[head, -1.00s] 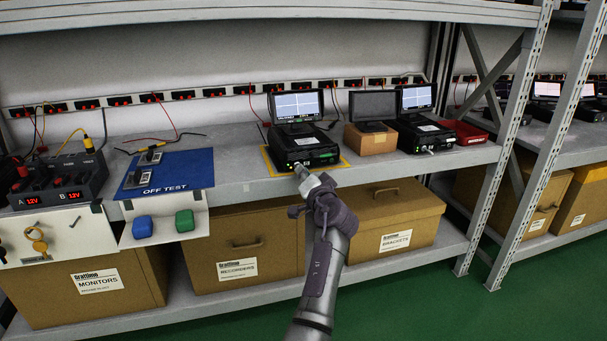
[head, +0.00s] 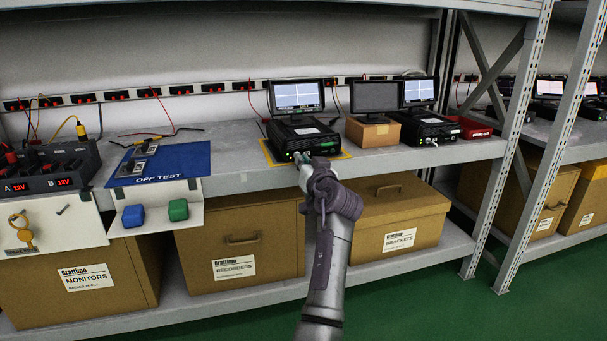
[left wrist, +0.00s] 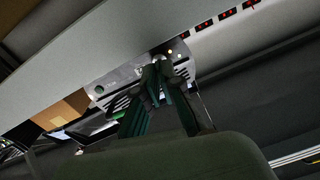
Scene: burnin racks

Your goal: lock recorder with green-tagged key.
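The recorder (head: 303,136) is a black box with a lit screen (head: 297,96) on top, standing on a yellow-edged mat on the shelf. Small green lights show on its front. My left gripper (head: 302,162) is right at that front. In the left wrist view its fingers (left wrist: 159,72) come together at the tips, against the recorder's front panel (left wrist: 122,80), around a small grey thing that looks like the key. The key's shape and green tag are mostly hidden by the fingers. My right gripper is out of view.
A brass key with a tag (head: 22,232) hangs on the white panel at left; a bare hook (head: 63,210) is beside it. A blue block (head: 133,215) and a green block (head: 178,210) sit below the OFF TEST mat (head: 185,160). A brown box (head: 373,133) stands right of the recorder.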

